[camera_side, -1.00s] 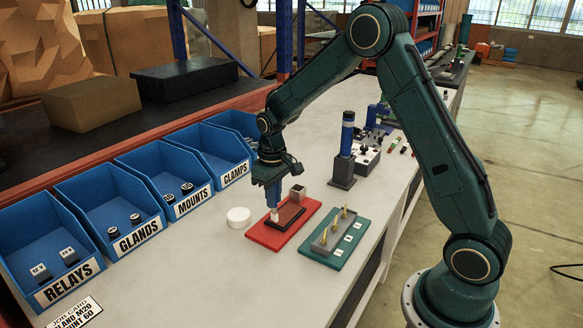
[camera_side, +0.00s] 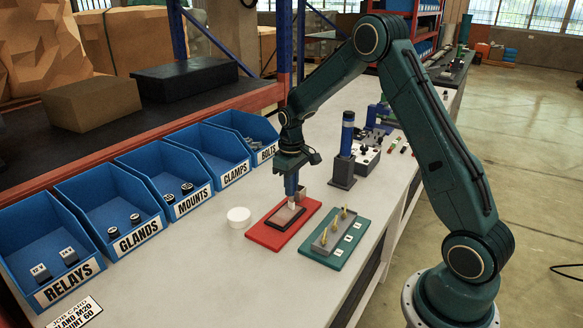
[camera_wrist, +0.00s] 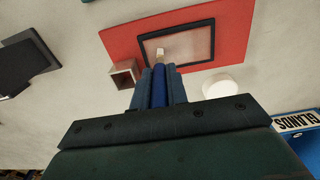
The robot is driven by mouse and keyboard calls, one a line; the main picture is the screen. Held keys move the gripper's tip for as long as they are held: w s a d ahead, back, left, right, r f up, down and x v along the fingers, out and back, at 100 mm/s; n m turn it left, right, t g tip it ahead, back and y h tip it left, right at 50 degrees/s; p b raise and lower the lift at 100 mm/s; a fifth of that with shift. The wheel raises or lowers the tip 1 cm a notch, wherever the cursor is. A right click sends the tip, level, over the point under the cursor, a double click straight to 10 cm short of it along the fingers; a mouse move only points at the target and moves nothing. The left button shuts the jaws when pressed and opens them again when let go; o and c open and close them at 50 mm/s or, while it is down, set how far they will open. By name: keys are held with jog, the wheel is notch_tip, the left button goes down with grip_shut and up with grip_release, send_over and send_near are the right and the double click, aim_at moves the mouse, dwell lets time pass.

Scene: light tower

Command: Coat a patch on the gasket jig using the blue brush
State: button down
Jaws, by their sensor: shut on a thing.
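The gasket jig is a red plate (camera_side: 266,236) with a dark rectangular frame (camera_side: 278,226) on it. The patch inside the frame (camera_side: 284,216) looks pale greyish pink; the plate (camera_wrist: 235,38) and frame also show in the wrist view. My gripper (camera_side: 292,180) is shut on the blue brush (camera_wrist: 159,90), which points down. Its pale bristle tip (camera_wrist: 160,54) is over the patch, near the frame's edge on the side of the small square cup (camera_wrist: 123,74). I cannot tell whether the bristles touch the patch.
A white round dish (camera_side: 238,217) stands left of the jig. A green plate (camera_side: 328,256) with a grey block and upright yellow pins lies to its right. A blue cylinder on a grey stand (camera_side: 343,168) rises behind. Blue bins (camera_side: 148,232) line the left; the front bench is mostly clear.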

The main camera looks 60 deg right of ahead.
jog(key=shift+d, duration=0.85)
jog(key=shift+a, duration=4.95)
notch_tip(320, 180, up, 8)
